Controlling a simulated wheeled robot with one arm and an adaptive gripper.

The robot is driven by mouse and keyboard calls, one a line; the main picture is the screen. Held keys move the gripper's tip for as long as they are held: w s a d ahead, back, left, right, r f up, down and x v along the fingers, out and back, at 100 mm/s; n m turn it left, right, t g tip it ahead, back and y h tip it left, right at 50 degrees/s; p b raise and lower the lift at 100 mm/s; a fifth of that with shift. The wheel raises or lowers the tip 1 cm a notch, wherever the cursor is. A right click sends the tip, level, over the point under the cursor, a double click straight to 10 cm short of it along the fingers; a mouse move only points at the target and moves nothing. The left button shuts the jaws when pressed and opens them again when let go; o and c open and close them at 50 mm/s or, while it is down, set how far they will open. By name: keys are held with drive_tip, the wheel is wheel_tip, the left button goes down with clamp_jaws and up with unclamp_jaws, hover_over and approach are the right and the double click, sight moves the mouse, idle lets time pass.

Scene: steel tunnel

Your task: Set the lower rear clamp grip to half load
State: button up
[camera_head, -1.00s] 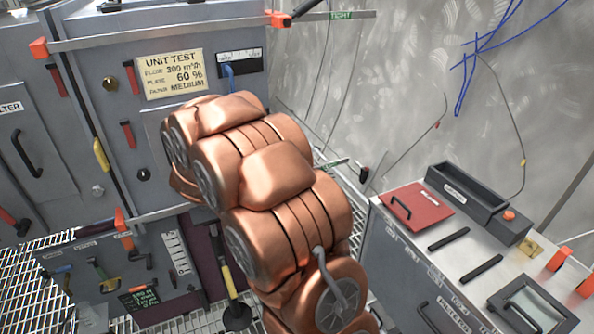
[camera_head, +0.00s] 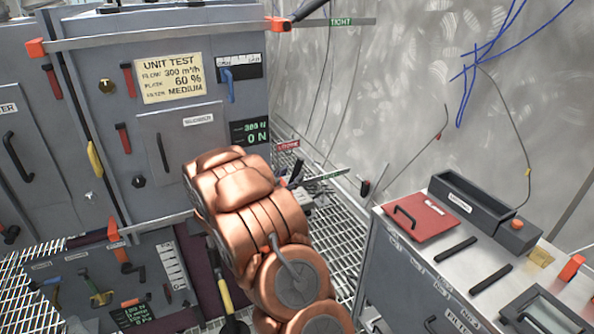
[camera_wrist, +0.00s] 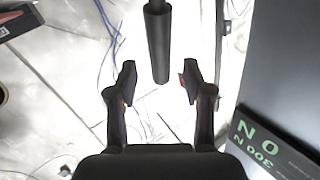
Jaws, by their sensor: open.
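In the wrist view a dark cylindrical grip (camera_wrist: 159,48), which looks like the lower rear clamp grip, reaches in from the top. Its free end lies between the fingertips of my gripper (camera_wrist: 158,80). The fingers are open, with a gap on each side of the grip. In the head view my copper arm mostly hides this clamp and my gripper. A red LOOSE plate (camera_head: 287,146) and a green TIGHT plate (camera_head: 325,175) show around it. A dark display (camera_head: 250,132) reads 300 N and 0 N; it also shows upside down in the wrist view (camera_wrist: 268,148).
The grey cabinet (camera_head: 150,200) carries a UNIT TEST card (camera_head: 170,78) and a chamber door. An upper clamp bar (camera_head: 160,32) crosses its top, with its own TIGHT plate (camera_head: 352,22). At right stands a bench with a red panel (camera_head: 420,217) and a black tray (camera_head: 478,205).

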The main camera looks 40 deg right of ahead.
sight(295, 172)
drive_tip(key=shift+x, duration=2.15)
drive_tip(key=shift+c, duration=0.5)
clamp_jaws()
